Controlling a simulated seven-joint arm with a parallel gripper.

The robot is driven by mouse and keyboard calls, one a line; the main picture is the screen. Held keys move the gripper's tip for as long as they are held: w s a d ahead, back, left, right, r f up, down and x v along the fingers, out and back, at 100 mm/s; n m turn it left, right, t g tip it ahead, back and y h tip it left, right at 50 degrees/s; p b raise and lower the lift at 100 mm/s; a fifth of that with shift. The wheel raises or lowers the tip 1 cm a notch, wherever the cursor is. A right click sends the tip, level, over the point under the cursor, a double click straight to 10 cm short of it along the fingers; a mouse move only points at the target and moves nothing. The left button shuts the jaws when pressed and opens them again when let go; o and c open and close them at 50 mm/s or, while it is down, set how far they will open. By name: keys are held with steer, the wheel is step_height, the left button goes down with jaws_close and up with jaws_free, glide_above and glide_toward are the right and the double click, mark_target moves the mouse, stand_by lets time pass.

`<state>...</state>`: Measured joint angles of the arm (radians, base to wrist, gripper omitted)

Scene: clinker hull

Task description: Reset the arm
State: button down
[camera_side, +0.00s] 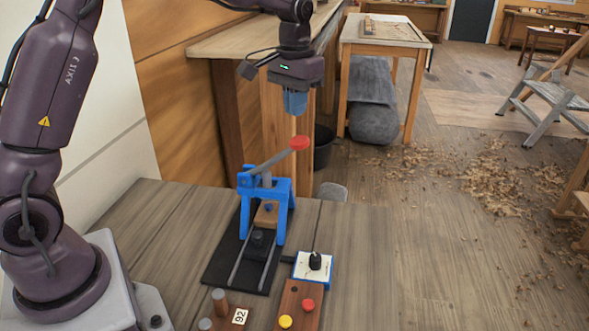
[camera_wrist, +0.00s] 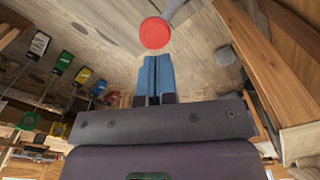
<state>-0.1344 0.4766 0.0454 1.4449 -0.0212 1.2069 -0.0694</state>
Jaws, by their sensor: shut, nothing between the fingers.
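My gripper (camera_side: 295,103) hangs in the air above and behind the blue press in the side view, with its blue fingers together and nothing between them. In the wrist view my gripper (camera_wrist: 153,58) shows the two blue fingers side by side. The blue press (camera_side: 267,200) stands on a black base plate on the table. Its grey lever slants up to a red knob (camera_side: 299,143), which is below the fingertips. The red knob also shows in the wrist view (camera_wrist: 155,33), just beyond the fingertips; I cannot tell the exact gap.
A white box with a black dial (camera_side: 314,267) sits right of the press. A wooden board (camera_side: 298,304) with red and yellow buttons and a block numbered 92 (camera_side: 240,316) lie at the table's front. The table (camera_side: 355,255) is bare to the right.

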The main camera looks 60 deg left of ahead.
steer(key=s+d+r+m+t, duration=0.1)
steer(key=s+d, duration=0.1)
steer(key=s, duration=0.6)
steer(key=s+d+r+m+t, duration=0.1)
steer(key=s+d+r+t, duration=0.1)
steer(key=s, duration=0.7)
steer(key=s+d+r+t, duration=0.2)
steer(key=s+d, duration=0.1)
steer(key=s, duration=0.5)
steer(key=shift+s+d+r+m, duration=0.15)
steer(key=shift+d+r+m, duration=0.15)
steer(key=shift+m, duration=0.1)
